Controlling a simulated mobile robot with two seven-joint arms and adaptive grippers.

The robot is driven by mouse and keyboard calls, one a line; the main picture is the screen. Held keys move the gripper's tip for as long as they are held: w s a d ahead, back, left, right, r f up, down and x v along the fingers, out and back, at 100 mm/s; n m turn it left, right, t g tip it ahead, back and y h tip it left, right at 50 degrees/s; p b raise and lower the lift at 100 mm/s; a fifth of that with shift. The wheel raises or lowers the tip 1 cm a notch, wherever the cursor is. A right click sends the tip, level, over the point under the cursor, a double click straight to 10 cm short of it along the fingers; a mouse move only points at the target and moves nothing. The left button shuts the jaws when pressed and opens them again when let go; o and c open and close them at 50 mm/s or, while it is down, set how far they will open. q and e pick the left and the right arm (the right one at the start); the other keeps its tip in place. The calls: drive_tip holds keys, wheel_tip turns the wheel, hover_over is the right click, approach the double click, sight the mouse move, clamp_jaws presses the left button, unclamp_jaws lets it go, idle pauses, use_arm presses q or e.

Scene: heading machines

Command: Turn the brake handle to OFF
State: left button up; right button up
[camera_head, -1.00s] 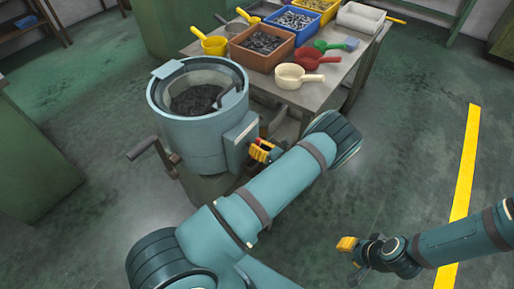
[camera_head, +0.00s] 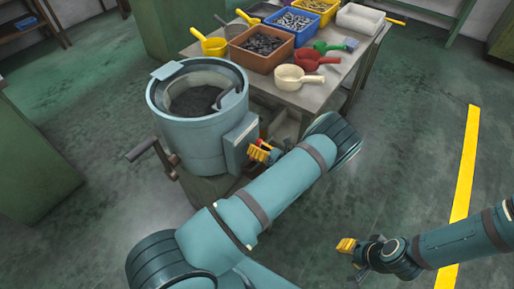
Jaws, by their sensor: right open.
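A round blue-grey drum machine (camera_head: 190,135) with dark loose parts inside stands at centre left. A lever with a dark grip (camera_head: 139,150) sticks out low on its left side; I cannot tell whether this is the brake handle, and no OFF mark is readable. A box (camera_head: 239,142) is fixed to the drum's right side. My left gripper (camera_head: 260,151) is close beside this box, its yellow fingers partly hidden by its own arm. I cannot tell whether it holds anything. My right gripper (camera_head: 348,246) is open and empty over the floor at lower right.
A table (camera_head: 335,85) behind the drum bears an orange bin (camera_head: 262,48) of dark parts, more bins and several scoops, including a cream one (camera_head: 297,77). Green cabinets (camera_head: 35,165) stand at left. Floor is clear around the yellow line (camera_head: 465,170) at right.

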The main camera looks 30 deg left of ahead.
use_arm(q)
drive_tip(key=shift+d, duration=0.1)
drive_tip(key=d, duration=0.8)
drive_tip(key=s+d, duration=0.1)
drive_tip(key=d, duration=0.3)
drive_tip(key=shift+a, duration=0.1)
idle(0.3)
